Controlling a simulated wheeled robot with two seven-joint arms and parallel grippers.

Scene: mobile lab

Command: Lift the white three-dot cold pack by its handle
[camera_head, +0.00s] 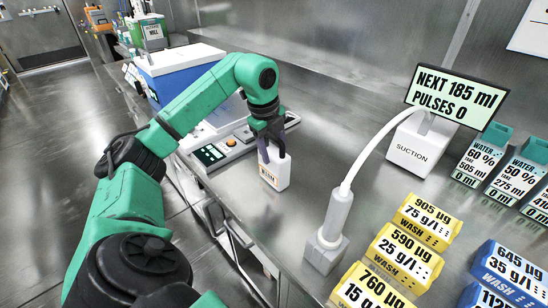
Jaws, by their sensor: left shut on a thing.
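A small white pack (281,174) with a small tan label shows in the head view, near the middle of the steel bench. The label is too small to read, and I cannot make out its dots. My left gripper (273,153) comes down on it from above and is shut on its upper part, which the fingers largely hide. The pack is roughly upright. I cannot tell whether its base touches the bench. My right gripper is not in view.
A flat device with a display (211,154) lies left of the pack. A suction unit (410,150) with a hose and holder (325,250) stands right. Yellow wash packs (405,258), blue packs (505,272) and water bottles (480,150) fill the right side.

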